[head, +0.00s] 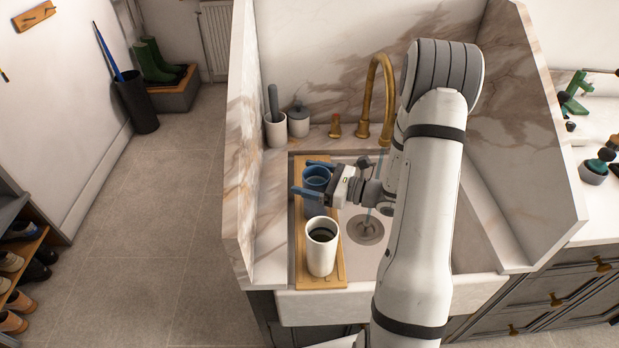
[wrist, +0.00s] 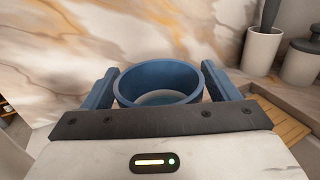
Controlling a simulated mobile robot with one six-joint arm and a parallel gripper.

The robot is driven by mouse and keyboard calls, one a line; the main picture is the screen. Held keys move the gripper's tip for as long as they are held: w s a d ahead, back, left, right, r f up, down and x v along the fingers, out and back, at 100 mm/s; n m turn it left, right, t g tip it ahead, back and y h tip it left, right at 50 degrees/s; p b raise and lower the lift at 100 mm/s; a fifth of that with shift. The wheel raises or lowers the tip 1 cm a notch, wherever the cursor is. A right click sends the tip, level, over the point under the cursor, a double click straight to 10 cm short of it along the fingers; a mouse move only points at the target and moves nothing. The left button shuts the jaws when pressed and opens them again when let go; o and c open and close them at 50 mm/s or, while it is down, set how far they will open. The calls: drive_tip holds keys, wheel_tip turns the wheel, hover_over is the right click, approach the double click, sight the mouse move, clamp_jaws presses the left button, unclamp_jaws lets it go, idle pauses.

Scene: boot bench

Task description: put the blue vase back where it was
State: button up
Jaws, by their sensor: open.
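The blue vase (head: 316,180) stands upright on the wooden board (head: 334,266) at the left side of the sink. Its open round rim (wrist: 160,84) fills the middle of the wrist view. My gripper (head: 305,177) is around the vase, with one blue finger on each side of it. The fingers are open, with a small gap to the vase visible in the wrist view.
A white cup (head: 321,256) with dark contents stands on the board just in front. A white holder (head: 276,130) and a grey-lidded jar (head: 298,122) stand behind. The brass tap (head: 388,95) rises behind the sink (head: 420,300); water runs toward the drain. A marble wall (head: 243,150) is close left.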

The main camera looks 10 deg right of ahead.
drive_tip(key=b+v, duration=0.2)
drive_tip(key=v, duration=1)
drive_tip(key=shift+r, duration=0.2)
